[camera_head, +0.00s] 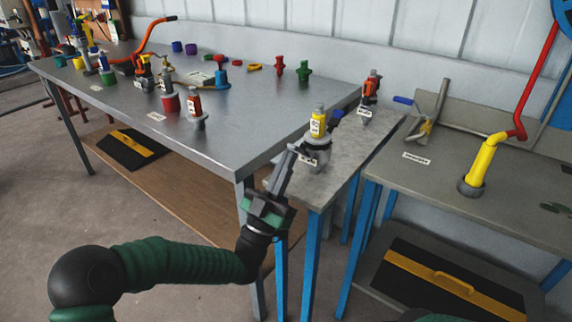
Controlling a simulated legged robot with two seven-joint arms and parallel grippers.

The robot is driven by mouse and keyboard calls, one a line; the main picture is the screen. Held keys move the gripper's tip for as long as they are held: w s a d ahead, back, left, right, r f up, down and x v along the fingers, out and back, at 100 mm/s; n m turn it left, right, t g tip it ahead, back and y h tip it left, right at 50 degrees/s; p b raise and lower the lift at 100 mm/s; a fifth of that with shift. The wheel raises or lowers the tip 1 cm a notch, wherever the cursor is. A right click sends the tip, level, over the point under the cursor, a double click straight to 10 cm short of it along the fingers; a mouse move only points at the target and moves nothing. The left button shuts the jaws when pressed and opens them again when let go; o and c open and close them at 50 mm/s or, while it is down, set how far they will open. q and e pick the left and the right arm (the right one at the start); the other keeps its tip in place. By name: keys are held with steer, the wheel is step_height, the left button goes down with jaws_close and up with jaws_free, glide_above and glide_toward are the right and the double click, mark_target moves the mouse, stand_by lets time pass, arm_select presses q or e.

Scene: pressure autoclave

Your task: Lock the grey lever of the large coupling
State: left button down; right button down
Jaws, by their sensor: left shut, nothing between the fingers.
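My left gripper (291,156) reaches up from the bottom left over the front end of the narrow grey table (342,155). Its fingers are shut with nothing between them. The fingertips are just left of a grey fitting with a yellow labelled top (318,125) and a small blue handle; whether they touch it I cannot tell. A grey lever-like bar (441,100) stands tilted on a grey fitting with a blue-ended handle (403,100) on the right table. Which part is the large coupling's lever is not clear. My right gripper is not in view.
The large metal table (245,130) at left holds several coloured valves and fittings. A yellow pipe with a red lever (485,160) stands on the right table (400,172). A red-topped fitting (371,88) stands farther back. Black-and-yellow cases (445,283) lie below.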

mark_target(290, 147)
arm_select(q)
steer(key=r+g+y+p, duration=0.1)
steer(key=p, duration=0.3)
steer(key=r+g+y+p, duration=0.1)
steer(key=r+p, duration=0.1)
steer(key=p, duration=0.2)
steer(key=w+r+g+p, duration=0.1)
steer(key=p, duration=0.3)
steer(key=shift+d+r+g+y, duration=0.3)
steer(key=shift+d+r+y, duration=0.1)
steer(key=g+p, duration=0.1)
steer(key=p, duration=0.1)
steer(key=w+g+y+p, duration=0.1)
steer(key=p, duration=0.2)
steer(key=d+r+g+y+p, duration=0.1)
steer(key=p, duration=0.1)
steer(key=shift+w+d, duration=0.1)
steer(key=shift+w, duration=0.2)
steer(key=shift+w+d+g+y+p, duration=0.1)
steer(key=shift+g+y+p, duration=0.2)
steer(key=shift+p, duration=0.15)
steer(key=shift+w+d+p, duration=0.15)
steer(key=shift+w+p, duration=0.15)
steer(key=shift+p, duration=0.05)
steer(key=shift+r, duration=0.15)
